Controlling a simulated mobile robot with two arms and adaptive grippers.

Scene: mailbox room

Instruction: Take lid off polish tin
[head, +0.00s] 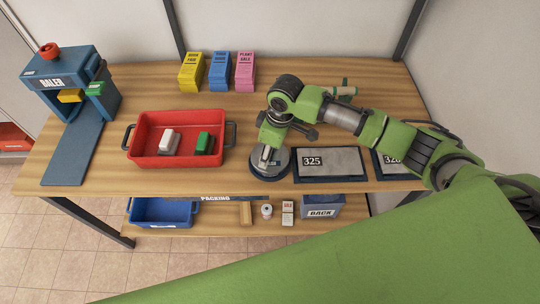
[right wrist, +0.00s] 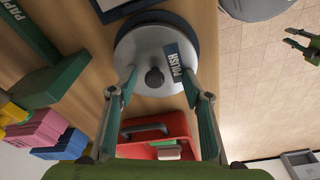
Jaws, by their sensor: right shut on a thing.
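The polish tin (head: 270,172) stands near the table's front edge, a low round dark blue tin. Its grey lid (right wrist: 150,45) has a dark centre knob (right wrist: 155,78) and a POLISH label (right wrist: 173,62). A dark blue rim shows past one side of the lid. My right gripper (right wrist: 158,80) comes down from above, its fingers at opposite sides of the lid with the knob between them, shut on the lid. I cannot tell whether the lid is clear of the tin. In the right wrist view, what looks like my left gripper (right wrist: 298,41) is at the right edge, its prongs apart.
A red tray (head: 176,162) with a white and a green block stands left of the tin. The 325 plate (head: 332,163) lies close on its right. Boxes (head: 218,72) stand at the back, a blue DALER device (head: 62,82) at far left. Bare wood lies behind the tray.

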